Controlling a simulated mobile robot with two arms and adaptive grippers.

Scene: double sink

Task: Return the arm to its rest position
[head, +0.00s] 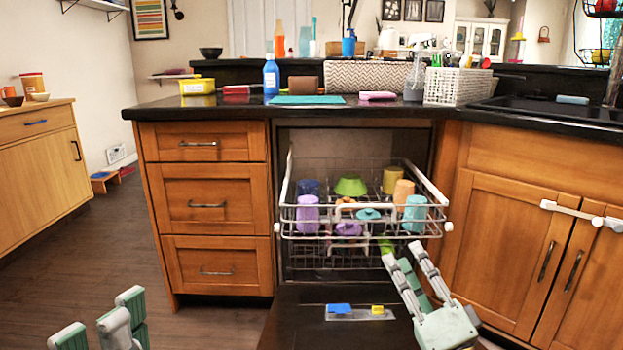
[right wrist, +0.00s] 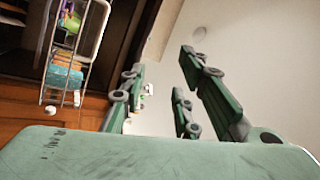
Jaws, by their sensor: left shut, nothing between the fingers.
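My left gripper (head: 104,327) shows at the bottom left edge of the head view, over the floor, shut and empty, with its arm mostly out of frame. My right gripper (head: 402,255) is in front of the lower right part of the dishwasher rack, fingers pointing up and spread apart. In the right wrist view its green fingers (right wrist: 165,75) are apart with nothing between them. The rack (head: 362,234) is pulled out and holds several cups and bowls, among them a purple cup (head: 307,213), a green bowl (head: 351,186) and a teal cup (head: 414,213).
The dishwasher door (head: 295,318) is folded down in front, with a blue piece (head: 339,308) and a yellow piece (head: 377,310) on it. Wooden drawers (head: 207,204) stand left, cabinet doors (head: 500,237) right. The black counter (head: 240,107) holds several items. Open floor lies left.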

